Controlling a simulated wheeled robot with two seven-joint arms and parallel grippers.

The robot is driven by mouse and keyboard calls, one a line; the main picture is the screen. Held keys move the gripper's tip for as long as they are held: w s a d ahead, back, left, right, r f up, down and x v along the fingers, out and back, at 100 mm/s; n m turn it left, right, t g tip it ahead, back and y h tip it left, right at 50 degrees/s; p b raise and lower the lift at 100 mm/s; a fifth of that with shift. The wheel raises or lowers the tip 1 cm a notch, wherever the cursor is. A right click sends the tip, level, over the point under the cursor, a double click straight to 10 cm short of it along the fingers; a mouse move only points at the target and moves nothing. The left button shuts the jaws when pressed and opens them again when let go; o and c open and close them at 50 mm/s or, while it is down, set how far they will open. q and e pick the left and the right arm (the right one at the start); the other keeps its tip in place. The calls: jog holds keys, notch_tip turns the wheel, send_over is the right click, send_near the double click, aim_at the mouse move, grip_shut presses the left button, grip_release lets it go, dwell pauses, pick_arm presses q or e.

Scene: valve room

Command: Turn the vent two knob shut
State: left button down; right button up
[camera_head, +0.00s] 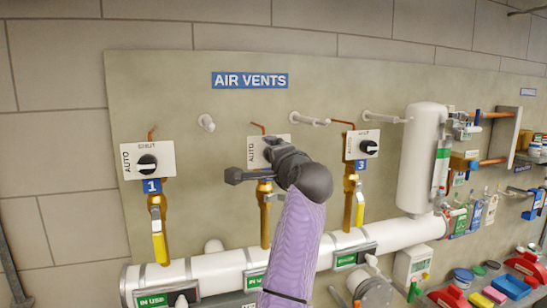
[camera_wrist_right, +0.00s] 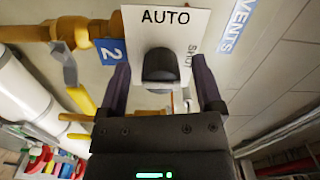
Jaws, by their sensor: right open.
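The vent two plate (camera_wrist_right: 185,25) is white, with AUTO at its top and SHUT at its right side in the right wrist view. Its black knob (camera_wrist_right: 158,66) sits between the spread fingers of my right gripper (camera_wrist_right: 162,78), which is open, with gaps on both sides. I cannot tell for sure which word the knob points at. The blue 2 tag (camera_wrist_right: 110,52) is beside the plate. In the head view my right gripper (camera_head: 256,161) covers the knob and most of the plate (camera_head: 255,146). My left gripper is not in view.
Vent one (camera_head: 147,162) is on the left and vent three (camera_head: 368,147) on the right, each with a black knob. Brass valves with yellow levers (camera_head: 160,248) hang below. A white pipe (camera_head: 220,268) runs along the bottom. A white cylinder (camera_head: 422,155) stands at right.

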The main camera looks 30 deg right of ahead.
jog(key=b+v, duration=0.5)
jog(key=v, duration=0.5)
jog(key=shift+w, duration=0.1)
